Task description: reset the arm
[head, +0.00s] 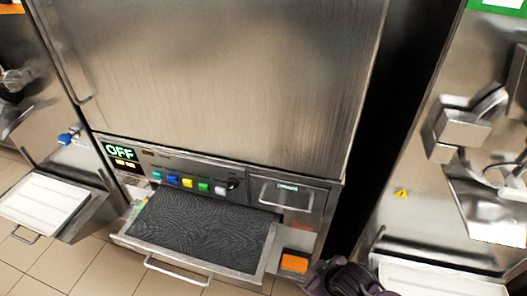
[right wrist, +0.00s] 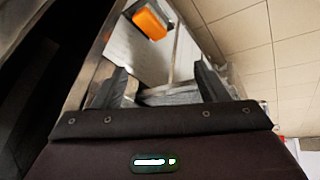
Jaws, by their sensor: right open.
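My right gripper (head: 345,278) is at the bottom edge of the head view, dark and partly cut off, just right of the orange block (head: 294,262). In the right wrist view its two dark fingers (right wrist: 163,82) stand apart with nothing held between them. The orange block (right wrist: 149,24) lies beyond the fingers on a pale metal surface, apart from them. My left gripper is not in view.
A steel machine (head: 215,75) fills the middle, with a lit OFF display (head: 120,151) and coloured buttons. Its dark-matted tray (head: 200,226) sticks out, with a front handle (head: 178,273). White trays (head: 42,203) stand at other machines. Tiled floor (head: 95,268) shows at lower left.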

